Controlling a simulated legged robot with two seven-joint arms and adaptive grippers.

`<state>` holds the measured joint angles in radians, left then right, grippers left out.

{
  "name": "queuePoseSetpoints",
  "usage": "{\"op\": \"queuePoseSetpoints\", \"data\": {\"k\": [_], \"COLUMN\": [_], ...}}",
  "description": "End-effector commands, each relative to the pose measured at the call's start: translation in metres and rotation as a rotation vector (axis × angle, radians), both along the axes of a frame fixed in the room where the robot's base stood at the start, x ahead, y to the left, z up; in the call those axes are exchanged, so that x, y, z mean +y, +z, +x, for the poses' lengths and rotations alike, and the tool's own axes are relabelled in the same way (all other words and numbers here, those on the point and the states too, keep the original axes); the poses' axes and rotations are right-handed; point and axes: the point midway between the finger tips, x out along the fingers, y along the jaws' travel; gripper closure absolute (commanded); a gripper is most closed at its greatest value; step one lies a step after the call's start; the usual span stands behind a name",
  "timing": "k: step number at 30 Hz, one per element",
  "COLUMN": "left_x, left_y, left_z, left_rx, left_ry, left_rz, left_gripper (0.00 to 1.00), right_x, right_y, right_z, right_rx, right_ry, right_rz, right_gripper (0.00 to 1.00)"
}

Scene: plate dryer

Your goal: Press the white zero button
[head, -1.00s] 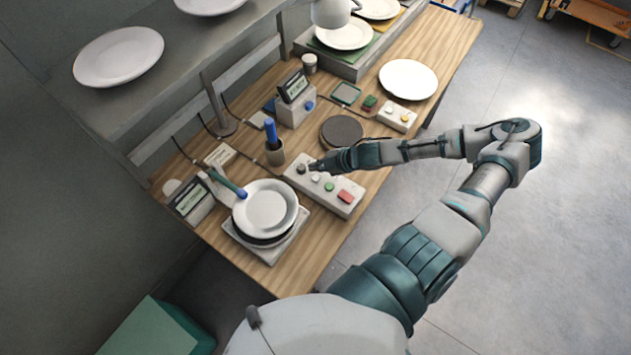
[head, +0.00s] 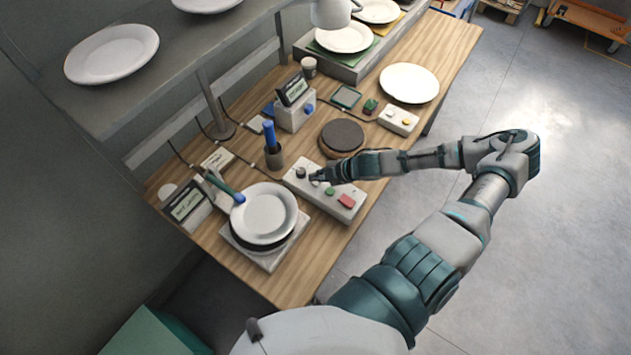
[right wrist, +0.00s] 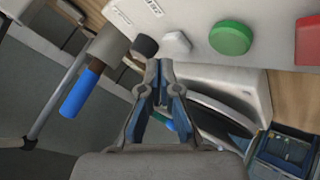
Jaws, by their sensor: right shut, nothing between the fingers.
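A pale control box (head: 318,200) lies on the wooden table with a dark button (head: 301,171), a green button (head: 330,191) and a red button (head: 346,201) in a row. The white button (right wrist: 177,42) shows in the right wrist view between the dark button (right wrist: 145,46) and the green button (right wrist: 231,38). My right gripper (head: 318,177) is shut and empty, its tips at the white button's place and mostly hiding it in the head view. In the right wrist view its fingertips (right wrist: 160,66) are close to the white button; contact cannot be told. My left gripper is not in view.
A scale with stacked plates (head: 264,213) stands beside the box at the front left. A cup with a blue-handled tool (head: 274,157) is behind the box. A dark round disc (head: 342,136) and a second button box (head: 398,120) lie farther back.

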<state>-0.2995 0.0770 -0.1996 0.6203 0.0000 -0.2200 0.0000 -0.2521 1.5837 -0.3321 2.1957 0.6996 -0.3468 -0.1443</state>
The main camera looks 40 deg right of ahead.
Motion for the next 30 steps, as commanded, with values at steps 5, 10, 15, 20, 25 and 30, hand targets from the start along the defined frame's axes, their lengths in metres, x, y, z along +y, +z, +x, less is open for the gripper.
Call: {"op": "queuePoseSetpoints", "data": {"k": [5, 10, 15, 20, 25, 30], "left_x": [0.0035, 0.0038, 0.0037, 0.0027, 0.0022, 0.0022], "left_y": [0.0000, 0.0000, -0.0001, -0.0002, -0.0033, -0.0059], "left_z": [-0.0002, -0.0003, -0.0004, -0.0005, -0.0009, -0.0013], "left_rx": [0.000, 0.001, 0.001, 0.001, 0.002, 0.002], "left_ry": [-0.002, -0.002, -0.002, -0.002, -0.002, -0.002], "left_rz": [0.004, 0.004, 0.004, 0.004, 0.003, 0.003], "left_gripper": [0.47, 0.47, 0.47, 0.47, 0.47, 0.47], "right_x": [-0.0022, -0.0024, -0.0020, -0.0008, 0.0011, 0.0022], "right_y": [-0.0013, -0.0014, -0.0012, -0.0006, -0.0039, -0.0074], "right_z": [-0.0001, -0.0001, -0.0001, -0.0001, -0.0003, -0.0006], "right_rx": [0.001, 0.001, 0.001, 0.002, 0.001, 0.000], "right_ry": [0.000, 0.000, 0.000, -0.001, -0.001, -0.001], "right_rz": [0.002, 0.002, 0.002, 0.000, 0.000, 0.001], "right_gripper": [1.00, 1.00, 1.00, 1.00, 1.00, 1.00]}}
